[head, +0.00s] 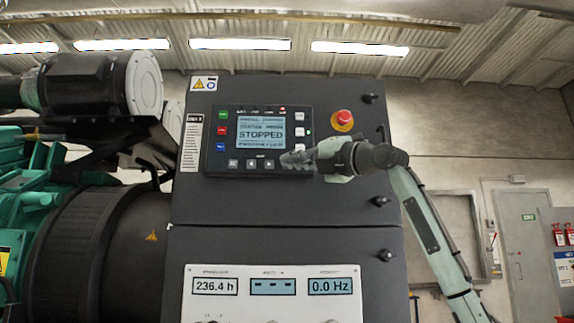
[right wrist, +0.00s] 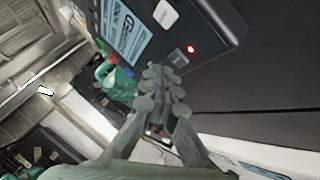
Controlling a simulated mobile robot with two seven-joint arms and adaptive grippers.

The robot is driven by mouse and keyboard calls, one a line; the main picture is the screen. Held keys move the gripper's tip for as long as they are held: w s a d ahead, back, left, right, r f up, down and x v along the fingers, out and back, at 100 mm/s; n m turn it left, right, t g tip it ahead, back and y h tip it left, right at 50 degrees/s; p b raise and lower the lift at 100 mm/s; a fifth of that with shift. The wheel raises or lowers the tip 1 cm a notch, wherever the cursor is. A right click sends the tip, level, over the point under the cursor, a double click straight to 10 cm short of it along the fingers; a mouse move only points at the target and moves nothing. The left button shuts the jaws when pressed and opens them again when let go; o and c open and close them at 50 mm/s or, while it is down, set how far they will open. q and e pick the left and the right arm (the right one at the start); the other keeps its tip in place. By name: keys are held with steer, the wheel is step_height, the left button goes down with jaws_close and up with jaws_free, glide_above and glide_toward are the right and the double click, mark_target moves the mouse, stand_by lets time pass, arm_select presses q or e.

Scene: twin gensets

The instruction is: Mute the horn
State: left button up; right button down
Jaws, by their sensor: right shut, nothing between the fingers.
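The controller (head: 258,168) is a dark panel on the grey cabinet, with a lit display (head: 260,133) reading STOPPED. Coloured buttons run down its left side, pale buttons (head: 299,116) down its right, and more along the bottom. I cannot read which one is for the horn. My right gripper (head: 288,160) is shut and empty, its fingertips in front of the panel's lower right part. In the right wrist view the fingertips (right wrist: 160,75) are just off the panel's edge, near a red light (right wrist: 191,48) and a pale button (right wrist: 166,14); contact cannot be told. My left gripper is out of view.
A red emergency stop knob (head: 342,119) with a yellow collar stands out right of the controller, just above my right gripper. Dark latches (head: 380,201) stick out along the cabinet's right side. A lower white meter panel (head: 200,310) shows 236.4 h and 0.0 Hz. The green engine (head: 38,190) is at left.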

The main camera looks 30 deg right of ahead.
steer(key=shift+w+d, duration=0.2)
steer(key=shift+w, duration=0.15)
steer(key=shift+w+d, duration=0.25)
steer(key=shift+w, duration=0.15)
stand_by(0.7)
steer(key=shift+s, duration=0.1)
steer(key=shift+s+a, duration=0.45)
steer(key=shift+s, duration=0.25)
steer(key=s+a, duration=0.3)
steer(key=s, duration=0.2)
stand_by(0.3)
steer(key=shift+a, duration=0.1)
stand_by(0.4)
